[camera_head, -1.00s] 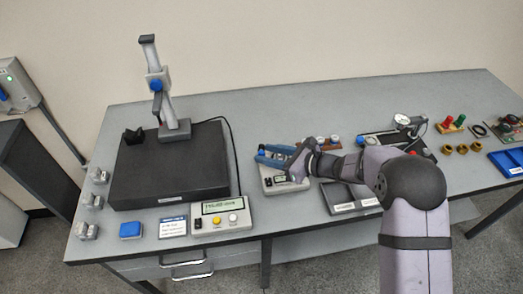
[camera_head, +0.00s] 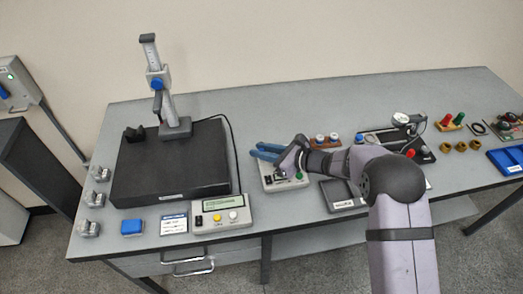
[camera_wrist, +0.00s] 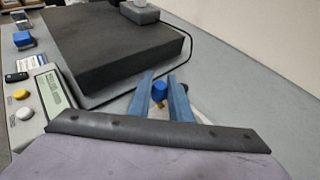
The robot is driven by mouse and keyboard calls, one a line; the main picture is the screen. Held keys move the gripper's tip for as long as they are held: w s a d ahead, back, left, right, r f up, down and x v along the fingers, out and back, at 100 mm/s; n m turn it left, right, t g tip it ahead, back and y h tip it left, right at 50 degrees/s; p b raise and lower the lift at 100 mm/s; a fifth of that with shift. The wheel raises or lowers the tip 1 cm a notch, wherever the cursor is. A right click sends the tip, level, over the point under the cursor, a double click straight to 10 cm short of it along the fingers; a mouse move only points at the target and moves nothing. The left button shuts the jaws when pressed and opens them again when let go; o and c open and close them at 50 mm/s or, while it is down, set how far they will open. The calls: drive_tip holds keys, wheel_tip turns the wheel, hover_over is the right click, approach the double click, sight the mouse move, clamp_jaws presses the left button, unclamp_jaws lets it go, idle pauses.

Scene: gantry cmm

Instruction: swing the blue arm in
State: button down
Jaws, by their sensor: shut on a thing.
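My gripper (camera_head: 254,151) has two blue fingers and reaches left over a small light-grey box (camera_head: 297,183) near the middle of the bench. In the wrist view, my gripper (camera_wrist: 160,80) is shut on a bright blue knob (camera_wrist: 159,91), which shows between the fingers. I take this knob to be part of the blue arm. The rest of the blue arm is hidden by my fingers and wrist, so its angle cannot be told. A bit of pale surface shows beside the right finger in the wrist view.
A black slab (camera_head: 170,180) carries a height gauge (camera_head: 165,95) at left. A display box (camera_head: 222,212) with yellow and white buttons stands in front of it. A dark tray (camera_head: 342,195) lies right of my gripper. Bare bench lies behind my gripper. A cable runs beside the slab.

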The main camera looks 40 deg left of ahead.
drive_tip(key=shift+w, duration=0.1)
drive_tip(key=n+g+b, duration=0.2)
drive_tip(key=w+d+n+g+b, duration=0.1)
drive_tip(key=shift+f+g, duration=0.1)
drive_tip(key=shift+g, duration=0.2)
drive_tip(key=n+g+b, duration=0.1)
drive_tip(key=n+g+h+b, duration=0.1)
drive_tip(key=b, duration=0.1)
drive_tip(key=shift+w+d, duration=0.15)
drive_tip(key=shift+w, duration=0.1)
drive_tip(key=shift+d+r+b, duration=0.15)
drive_tip(key=shift+r+b, duration=0.05)
drive_tip(key=shift+b, duration=0.15)
drive_tip(key=c, duration=1.6)
unclamp_jaws()
drive_tip(key=shift+c, duration=0.2)
drive_tip(key=shift+b+v, duration=1)
drive_tip(key=shift+v, duration=2.7)
